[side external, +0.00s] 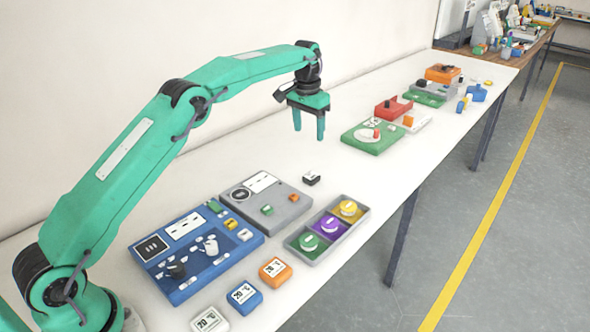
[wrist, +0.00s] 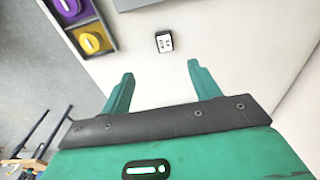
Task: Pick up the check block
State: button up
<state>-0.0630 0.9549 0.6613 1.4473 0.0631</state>
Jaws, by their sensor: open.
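A small dark block with a white labelled top, which looks like the check block (side external: 311,178), stands alone on the white table. It also shows in the wrist view (wrist: 164,42), ahead of the fingertips and roughly in line with the gap between them. My gripper (side external: 309,133) is open and empty, with its fingers pointing down above the table. It hangs higher than the block and looks apart from it. Both green fingers show in the wrist view (wrist: 160,69) with bare table between them.
A grey panel (side external: 286,211) and a blue panel (side external: 160,283) lie nearer the arm. A grey tray (side external: 306,257) holds green, purple and yellow round pieces. White, blue and orange labelled blocks (side external: 274,270) stand in front. A green board (side external: 378,146) lies farther along. Table around the block is clear.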

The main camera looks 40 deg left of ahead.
send_near(310, 176)
jog(key=shift+w+g, duration=0.15)
jog(key=shift+g, duration=0.25)
jog(key=shift+f, duration=0.55)
jog(key=shift+f, duration=0.1)
jog(key=shift+w+f, duration=0.1)
jog(key=shift+f, duration=1.1)
jog(key=shift+f, duration=2.6)
jog(key=c, duration=1.1)
